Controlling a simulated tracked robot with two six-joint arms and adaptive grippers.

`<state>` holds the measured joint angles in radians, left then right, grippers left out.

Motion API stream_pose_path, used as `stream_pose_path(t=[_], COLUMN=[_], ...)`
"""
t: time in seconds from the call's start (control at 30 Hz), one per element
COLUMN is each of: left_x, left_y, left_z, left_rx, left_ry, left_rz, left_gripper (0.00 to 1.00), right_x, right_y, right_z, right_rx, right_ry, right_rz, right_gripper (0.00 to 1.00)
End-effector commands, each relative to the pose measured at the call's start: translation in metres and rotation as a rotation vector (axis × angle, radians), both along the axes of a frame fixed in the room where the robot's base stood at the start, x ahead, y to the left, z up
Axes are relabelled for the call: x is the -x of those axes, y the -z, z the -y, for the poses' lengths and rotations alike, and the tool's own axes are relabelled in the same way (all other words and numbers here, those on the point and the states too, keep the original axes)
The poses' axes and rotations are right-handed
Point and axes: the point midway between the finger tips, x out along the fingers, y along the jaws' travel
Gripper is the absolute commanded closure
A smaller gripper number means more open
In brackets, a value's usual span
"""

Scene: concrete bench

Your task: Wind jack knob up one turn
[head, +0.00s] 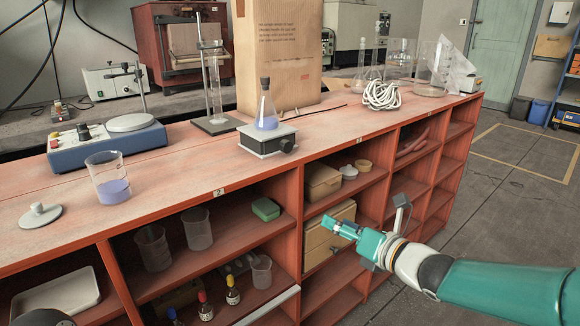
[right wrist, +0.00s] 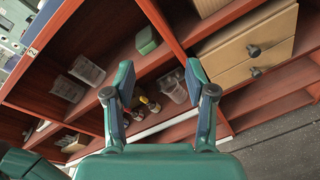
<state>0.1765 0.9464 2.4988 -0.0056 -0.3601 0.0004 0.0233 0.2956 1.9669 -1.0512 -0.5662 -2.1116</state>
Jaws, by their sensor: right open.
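The lab jack (head: 267,140) is a small light platform with a dark base on the red bench top, near its front edge. Its black knob (head: 287,145) sticks out on the right side. A stoppered flask (head: 266,108) with blue-violet liquid stands upright on the jack. My right gripper (head: 336,226) is in front of the shelves, below and to the right of the jack, apart from it. In the right wrist view its two fingers (right wrist: 160,95) are spread with nothing between them. The jack does not show in that view. My left gripper is not in view.
A beaker (head: 109,178) with violet liquid and a blue stirrer (head: 108,141) stand left of the jack. A stand with a cylinder (head: 215,90) and a paper bag (head: 278,50) are behind it. The shelves hold a green box (head: 265,209) and bottles. Floor at right is clear.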

Motion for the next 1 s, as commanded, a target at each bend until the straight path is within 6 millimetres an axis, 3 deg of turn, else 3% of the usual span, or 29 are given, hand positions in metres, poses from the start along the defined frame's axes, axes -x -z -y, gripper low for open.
stream_pose_path(t=[0.03,0.1,0.2,0.3,0.57,1.0], left_x=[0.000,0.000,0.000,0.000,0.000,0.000], left_y=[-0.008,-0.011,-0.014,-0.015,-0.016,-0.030], left_z=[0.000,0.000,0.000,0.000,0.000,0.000], left_rx=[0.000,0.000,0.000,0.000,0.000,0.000], left_ry=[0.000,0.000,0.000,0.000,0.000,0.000], left_rz=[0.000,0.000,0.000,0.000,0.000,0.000], left_gripper=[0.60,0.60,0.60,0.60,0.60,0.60], right_x=[0.002,0.006,0.012,0.015,-0.006,-0.081], right_y=[-0.041,-0.076,-0.109,-0.124,-0.126,-0.127], right_z=[0.001,0.002,0.002,0.001,-0.015,-0.069], right_rx=[0.125,0.278,0.431,0.510,0.534,0.532], right_ry=[-0.036,-0.071,-0.101,-0.113,-0.119,-0.117], right_rz=[0.143,0.301,0.455,0.532,0.552,0.549], right_gripper=[0.44,0.44,0.44,0.44,0.44,0.44])
